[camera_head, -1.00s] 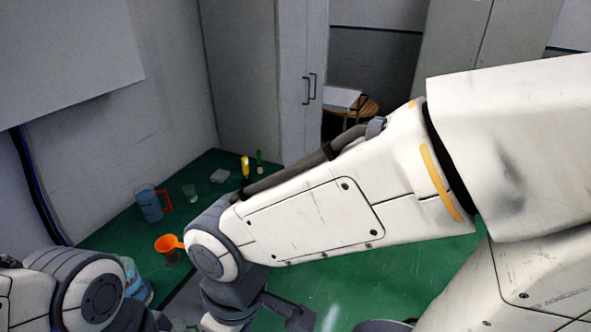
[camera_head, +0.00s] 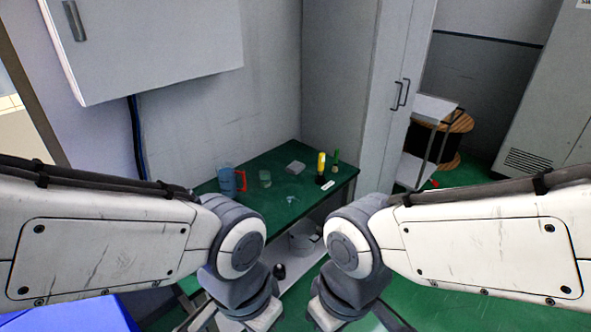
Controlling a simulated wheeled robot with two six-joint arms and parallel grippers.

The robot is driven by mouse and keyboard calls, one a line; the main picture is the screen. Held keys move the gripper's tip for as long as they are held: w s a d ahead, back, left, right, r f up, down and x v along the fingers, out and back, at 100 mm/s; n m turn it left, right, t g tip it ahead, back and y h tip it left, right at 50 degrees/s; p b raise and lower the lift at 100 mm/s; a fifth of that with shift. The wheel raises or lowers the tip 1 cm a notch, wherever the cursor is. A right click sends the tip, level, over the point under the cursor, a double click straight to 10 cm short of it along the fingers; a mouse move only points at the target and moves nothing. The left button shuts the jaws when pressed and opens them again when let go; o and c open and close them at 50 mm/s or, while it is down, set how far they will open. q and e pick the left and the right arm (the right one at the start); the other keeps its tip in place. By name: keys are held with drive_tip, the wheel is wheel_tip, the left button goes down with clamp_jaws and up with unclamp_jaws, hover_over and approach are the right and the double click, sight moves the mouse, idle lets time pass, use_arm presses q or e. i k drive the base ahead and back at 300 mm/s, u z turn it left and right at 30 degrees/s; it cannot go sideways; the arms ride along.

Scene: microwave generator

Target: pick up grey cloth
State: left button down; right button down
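A small, flat grey item (camera_head: 296,167), which looks like folded cloth, lies on the far part of the green tabletop, near the wall. Nothing touches it. My two arms come in from the left and right in the head view, with their wrists hanging down at the bottom middle, well in front of the grey item. The fingertips of both grippers are below the picture edge, so I cannot see whether they are open or shut.
A blue jug (camera_head: 227,181), a clear cup (camera_head: 265,178), a yellow-and-black item (camera_head: 321,168) and a green item (camera_head: 335,160) stand on the tabletop. A white pot (camera_head: 303,243) sits on the shelf below. A cabinet (camera_head: 345,100) stands behind. A blue surface (camera_head: 80,313) is at lower left.

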sight(294, 168)
drive_tip(key=z, duration=0.25)
drive_tip(key=k, duration=0.35)
drive_tip(key=z, duration=1.05)
drive_tip(key=k, duration=1)
drive_tip(key=z, duration=0.55)
drive_tip(key=i, duration=1.4)
drive_tip(key=u, duration=0.55)
drive_tip(key=i, duration=1.9)
drive_tip(key=u, duration=0.95)
drive_tip(key=i, duration=1.1)
drive_tip(key=u, duration=1.7)
drive_tip(key=i, duration=0.8)
drive_tip(key=u, duration=0.7)
